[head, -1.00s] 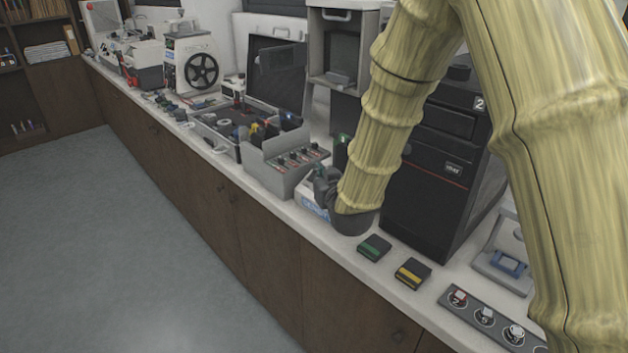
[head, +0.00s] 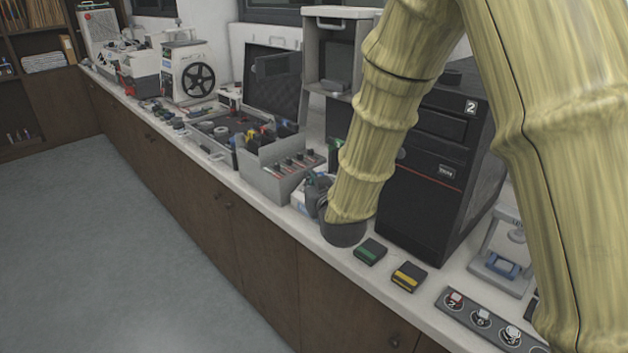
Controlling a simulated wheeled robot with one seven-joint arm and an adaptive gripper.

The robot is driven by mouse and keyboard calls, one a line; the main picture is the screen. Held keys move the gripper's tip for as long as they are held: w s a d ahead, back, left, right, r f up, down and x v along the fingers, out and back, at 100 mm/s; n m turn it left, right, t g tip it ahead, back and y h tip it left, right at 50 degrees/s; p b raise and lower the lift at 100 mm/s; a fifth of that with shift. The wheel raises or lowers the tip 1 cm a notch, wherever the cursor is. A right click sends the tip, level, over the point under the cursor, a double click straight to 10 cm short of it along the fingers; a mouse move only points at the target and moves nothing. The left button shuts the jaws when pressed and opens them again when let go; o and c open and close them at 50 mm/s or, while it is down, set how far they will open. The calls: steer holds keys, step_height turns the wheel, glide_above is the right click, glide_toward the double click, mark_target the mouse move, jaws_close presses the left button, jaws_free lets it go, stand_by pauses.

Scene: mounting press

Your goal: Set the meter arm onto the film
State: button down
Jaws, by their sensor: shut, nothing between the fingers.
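My gripper (head: 317,188) shows only in part as a dark shape at the end of my yellow, bamboo-textured arm. It is shut and empty, low over the counter, in front of a small white-and-blue item (head: 300,198) that it partly hides. The fingertips are hard to make out. I cannot make out a meter arm or a film for certain. A small grey stand (head: 489,268) with a blue part stands at the right, partly behind my arm, well apart from the gripper.
A black tower case (head: 430,185) stands right of my gripper. Green-marked (head: 370,251) and yellow-marked (head: 408,277) blocks lie near the counter's front edge. A grey box with several slots (head: 270,178) stands to the left. A numbered strip (head: 470,313) lies at the right. The floor is clear.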

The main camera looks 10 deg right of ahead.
steer(key=s+a+r+b, duration=0.1)
steer(key=s+a, duration=0.3)
steer(key=s, duration=0.2)
steer(key=shift+s+a, duration=0.15)
steer(key=shift+s, duration=0.2)
steer(key=shift+r, duration=0.1)
